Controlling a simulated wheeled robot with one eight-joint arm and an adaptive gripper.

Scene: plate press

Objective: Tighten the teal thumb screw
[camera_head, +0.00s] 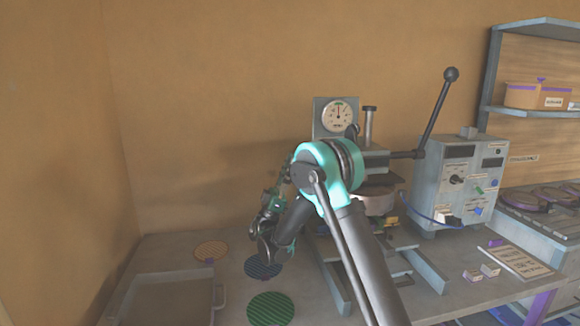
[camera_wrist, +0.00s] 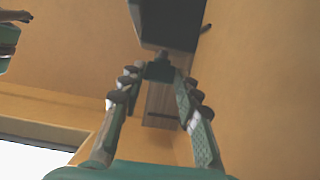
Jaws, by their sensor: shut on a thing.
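In the wrist view, my gripper (camera_wrist: 157,74) has its two green-padded fingers closing in on a small dark teal piece (camera_wrist: 159,70), which looks like the thumb screw. The piece sits against the end of a dark block (camera_wrist: 168,22), between the fingertips. Its turn angle and how far in it sits cannot be told. In the head view, my gripper (camera_head: 283,182) is partly hidden beside my arm, left of the press (camera_head: 375,160). The screw cannot be made out there.
The press has a round gauge (camera_head: 339,115) and a long ball-ended lever (camera_head: 437,110). A grey control box (camera_head: 455,180) stands to its right. Patterned discs, including a green one (camera_head: 270,308), and a grey tray (camera_head: 128,292) lie on the table at left. My arm covers much of the press.

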